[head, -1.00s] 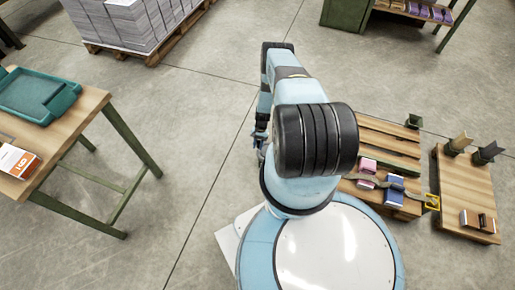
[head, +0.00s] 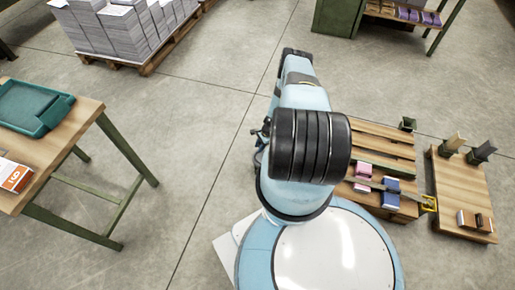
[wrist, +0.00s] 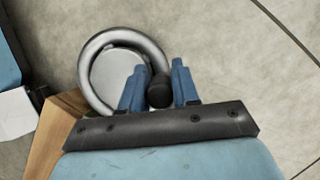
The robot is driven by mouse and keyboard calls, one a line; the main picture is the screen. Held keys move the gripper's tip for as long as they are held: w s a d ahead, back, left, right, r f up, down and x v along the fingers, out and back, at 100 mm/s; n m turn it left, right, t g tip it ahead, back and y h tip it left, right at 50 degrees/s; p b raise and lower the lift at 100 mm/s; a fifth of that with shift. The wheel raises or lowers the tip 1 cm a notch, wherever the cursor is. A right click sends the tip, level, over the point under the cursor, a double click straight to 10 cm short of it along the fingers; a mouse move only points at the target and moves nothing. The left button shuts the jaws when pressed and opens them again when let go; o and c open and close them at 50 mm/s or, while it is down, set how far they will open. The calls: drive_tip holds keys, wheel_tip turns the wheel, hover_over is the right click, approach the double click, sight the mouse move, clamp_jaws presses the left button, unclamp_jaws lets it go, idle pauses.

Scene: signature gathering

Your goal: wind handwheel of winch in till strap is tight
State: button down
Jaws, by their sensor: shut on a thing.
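In the wrist view the winch's handwheel (wrist: 88,53) is a shiny metal ring around a pale round centre. My gripper (wrist: 158,88) has its blue fingers on either side of the wheel's dark knob (wrist: 159,92), shut on it. In the head view my own arm hides the handwheel and most of the gripper. The grey strap (head: 411,193) runs across the wooden pallet (head: 385,139), over a pink bundle and a blue bundle (head: 390,186), to a yellow hook (head: 429,203). It looks nearly straight; its winch end is hidden.
A wooden board (head: 455,205) with upright pieces lies right of the pallet. A workbench (head: 75,125) with a green tray (head: 35,107) stands at left. A loaded paper pallet (head: 150,62) is at the back left, green shelving (head: 340,15) at the back. Floor between is clear.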

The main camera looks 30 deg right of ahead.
drive_tip(key=shift+d+m, duration=0.35)
drive_tip(key=shift+m, duration=0.15)
drive_tip(key=c, duration=0.9)
unclamp_jaws()
drive_tip(key=v, duration=1.3)
drive_tip(key=shift+s+d+r, duration=0.15)
drive_tip(key=shift+s+r, duration=0.15)
drive_tip(key=shift+r, duration=0.05)
